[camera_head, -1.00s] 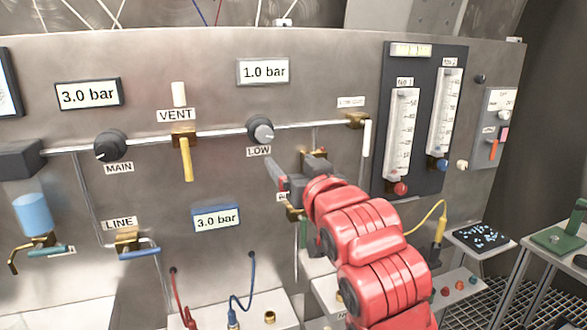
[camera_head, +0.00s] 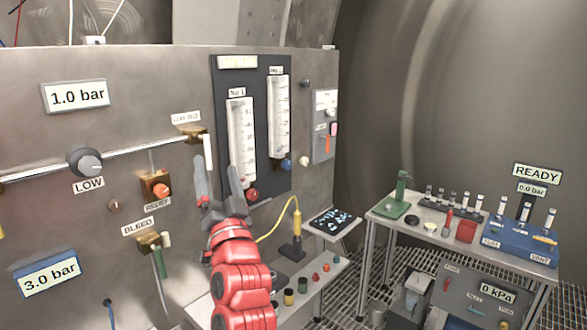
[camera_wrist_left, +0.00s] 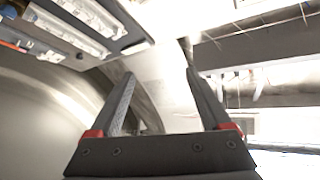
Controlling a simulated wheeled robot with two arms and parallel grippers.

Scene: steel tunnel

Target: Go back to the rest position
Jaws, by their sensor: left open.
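My left gripper (camera_head: 218,185) is open and empty, its two dark fingers pointing up in front of the steel panel, on a red arm. It stands just left of the flowmeter board (camera_head: 251,180), below the low-out valve (camera_head: 194,134). In the left wrist view the gripper's fingers (camera_wrist_left: 160,95) are spread with nothing between them. My right gripper is not in view.
A side table (camera_head: 380,208) at the right carries a green press (camera_head: 398,195), vials and a blue block (camera_head: 520,240). A small stand holds a dark tray (camera_head: 335,221). A yellow cable (camera_head: 279,217) hangs beside my arm. Grating covers the floor.

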